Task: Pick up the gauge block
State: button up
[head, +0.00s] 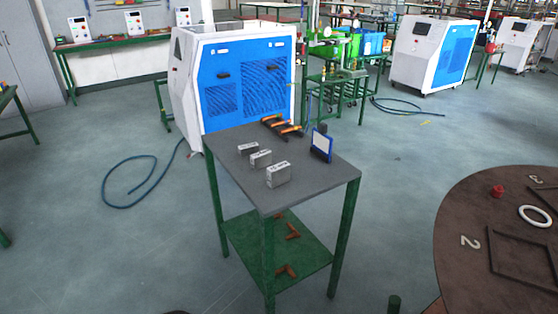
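Three small silver-grey blocks with dark markings, which look like gauge blocks, stand in a row on a grey-topped table with green legs (312,179). The nearest block (278,175) looks the largest. The middle block (261,158) is a little smaller, and the far block (248,148) is the smallest. The blocks stand apart from each other. I cannot tell which one the task means. My gripper is not in view.
On the same table lie black-and-orange tools (281,126) and a blue-framed white panel (321,145). A round brown table (455,236) stands at right. A blue-white machine (240,80) is behind. A blue hose (135,185) lies on the floor, left.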

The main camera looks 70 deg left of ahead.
aim_at(258, 160)
jog(key=u, duration=0.45)
jog(key=k, duration=0.2)
jog(key=z, duration=3.15)
jog(key=k, duration=1.95)
jog(key=u, duration=0.1)
